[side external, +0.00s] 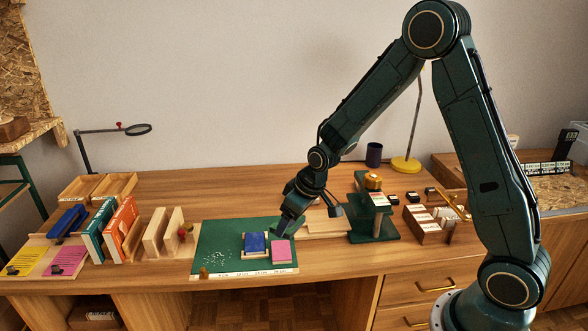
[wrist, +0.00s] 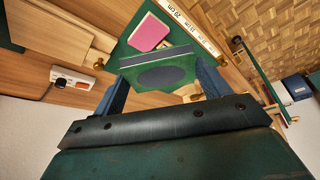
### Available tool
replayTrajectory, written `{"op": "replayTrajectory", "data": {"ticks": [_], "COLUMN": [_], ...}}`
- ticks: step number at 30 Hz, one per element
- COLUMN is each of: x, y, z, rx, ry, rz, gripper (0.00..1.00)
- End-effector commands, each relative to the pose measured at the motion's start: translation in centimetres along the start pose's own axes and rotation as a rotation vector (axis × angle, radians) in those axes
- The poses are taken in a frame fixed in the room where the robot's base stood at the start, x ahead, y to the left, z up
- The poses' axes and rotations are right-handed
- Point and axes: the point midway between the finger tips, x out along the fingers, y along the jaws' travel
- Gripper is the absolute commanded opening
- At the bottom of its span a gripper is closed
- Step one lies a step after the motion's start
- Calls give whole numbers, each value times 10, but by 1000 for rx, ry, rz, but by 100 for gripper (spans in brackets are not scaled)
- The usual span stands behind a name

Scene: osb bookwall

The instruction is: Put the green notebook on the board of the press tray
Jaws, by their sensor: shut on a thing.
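My gripper (side external: 285,223) is over the right part of the green cutting mat (side external: 215,240). In the wrist view my gripper (wrist: 160,80) is shut on the green notebook (wrist: 162,76), which has a dark oval on its face and sits between the two blue fingers. In the side view the notebook is hard to tell from the mat and fingers. The wooden board of the press tray (side external: 328,223) lies right of my gripper, beside the dark green press (side external: 362,215). Its top looks bare. The board also shows at left in the wrist view (wrist: 55,35).
A pink notebook (side external: 281,251) lies on the mat, close to my gripper. A blue notebook (side external: 255,242) rests on a small wooden stand beside it. A card box (side external: 428,228) stands right of the press. Upright books (side external: 120,230) and wooden holders (side external: 160,233) stand left.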

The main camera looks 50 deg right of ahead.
Motion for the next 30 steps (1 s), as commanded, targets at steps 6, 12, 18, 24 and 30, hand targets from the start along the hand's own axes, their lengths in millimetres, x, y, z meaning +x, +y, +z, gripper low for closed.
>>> {"op": "replayTrajectory", "data": {"ticks": [6,12,18,24,30], "x": [-27,-57,-88,-108,-115], "y": [43,82,119,141,148], "z": [-35,-52,-58,-56,-55], "rx": [-157,-310,-457,-551,-583], "ry": [5,4,3,1,0], "rz": [-62,-124,-184,-226,-240], "gripper": [53,53,53,53,53]}}
